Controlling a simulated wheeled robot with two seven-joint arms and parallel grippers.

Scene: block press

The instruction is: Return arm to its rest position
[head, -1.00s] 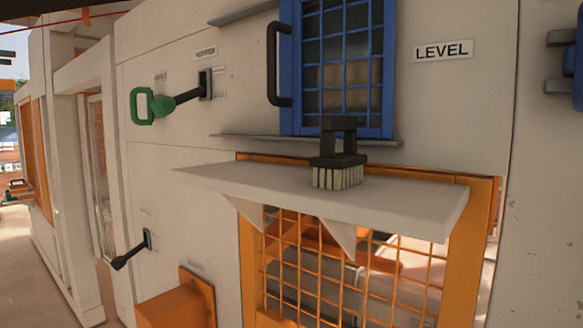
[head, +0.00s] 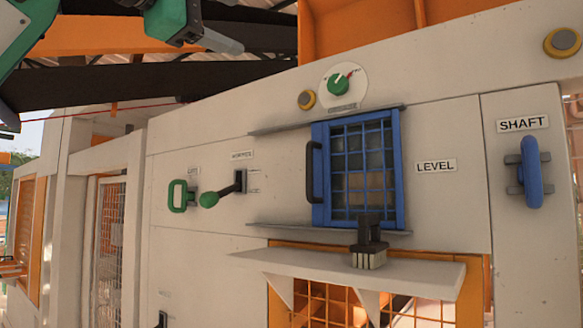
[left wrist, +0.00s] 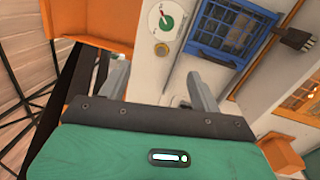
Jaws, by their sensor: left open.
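My left gripper (head: 222,42) shows at the top left of the head view, in green and grey, raised above the white machine panel (head: 450,215) and apart from it. In the left wrist view its two grey fingers (left wrist: 160,88) stand wide apart with nothing between them. Part of my left arm is cut off by the top left edge of the head view. My right gripper is in neither current view.
The panel carries a green-knobbed lever (head: 209,199), a green loop handle (head: 180,196), a blue barred door (head: 360,210), a green dial (head: 339,84) and a blue shaft handle (head: 531,172). A brush (head: 370,245) stands on the white shelf (head: 420,272) that juts out below.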

